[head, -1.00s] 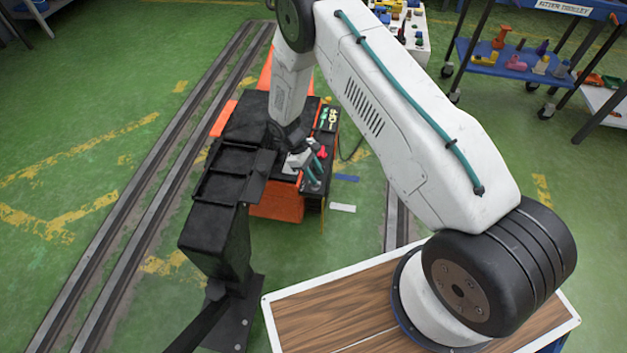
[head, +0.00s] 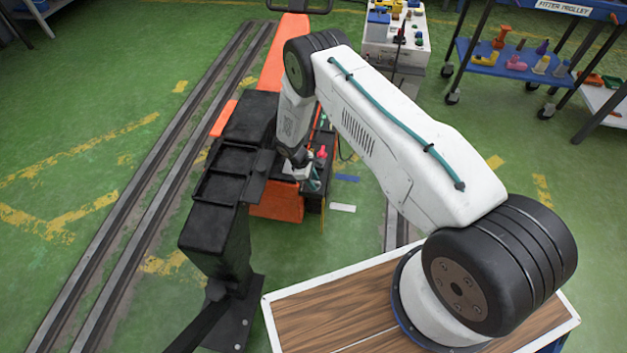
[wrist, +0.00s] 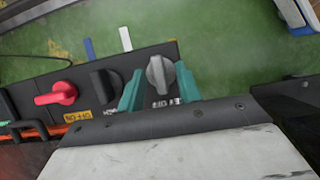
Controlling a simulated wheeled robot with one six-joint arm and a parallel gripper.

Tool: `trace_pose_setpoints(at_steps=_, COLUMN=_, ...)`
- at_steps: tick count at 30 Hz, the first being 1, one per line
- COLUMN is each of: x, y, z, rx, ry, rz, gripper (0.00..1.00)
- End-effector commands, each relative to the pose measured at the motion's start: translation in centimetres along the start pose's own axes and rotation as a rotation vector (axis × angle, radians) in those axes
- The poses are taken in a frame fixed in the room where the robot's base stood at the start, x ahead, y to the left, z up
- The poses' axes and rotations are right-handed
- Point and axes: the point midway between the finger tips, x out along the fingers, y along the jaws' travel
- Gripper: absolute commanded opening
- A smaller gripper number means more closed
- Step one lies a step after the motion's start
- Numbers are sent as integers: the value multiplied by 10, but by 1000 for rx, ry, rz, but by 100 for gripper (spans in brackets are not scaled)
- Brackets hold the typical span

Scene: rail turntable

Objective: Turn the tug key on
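The orange tug (head: 276,203) carries a dark control panel (wrist: 80,66) on its side. In the wrist view the panel has a red rotary switch (wrist: 57,93), a black knob (wrist: 104,84) and a grey knob-like key (wrist: 159,74). White lettering by the grey key is partly hidden. My gripper (wrist: 160,80) has its teal fingers on either side of the grey key, very near it; I see no clear grip on it. In the head view my gripper (head: 314,180) is low at the panel, and the arm hides part of the tug.
A black stepped post (head: 218,235) stands close left of my gripper. Rails (head: 150,190) run along the floor at left. A trolley (head: 520,62) with coloured parts and a white equipment cart (head: 393,40) stand behind. Green floor right of the tug is mostly clear.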

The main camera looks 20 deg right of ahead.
Motion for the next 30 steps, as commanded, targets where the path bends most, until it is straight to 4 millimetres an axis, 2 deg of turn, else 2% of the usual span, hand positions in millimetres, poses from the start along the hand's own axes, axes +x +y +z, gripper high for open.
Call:
trace_pose_setpoints(at_steps=7, x=1, y=0, z=0, rx=0, ry=0, rz=0, gripper=35)
trace_pose_setpoints(at_steps=9, x=1, y=0, z=0, rx=0, ry=0, rz=0, gripper=15)
trace_pose_setpoints(at_steps=11, x=1, y=0, z=0, rx=0, ry=0, rz=0, gripper=0)
trace_pose_setpoints(at_steps=23, x=1, y=0, z=0, rx=33, ry=-1, rz=-15, gripper=0)
trace_pose_setpoints(at_steps=30, x=1, y=0, z=0, rx=156, ry=-2, rz=-66, gripper=0)
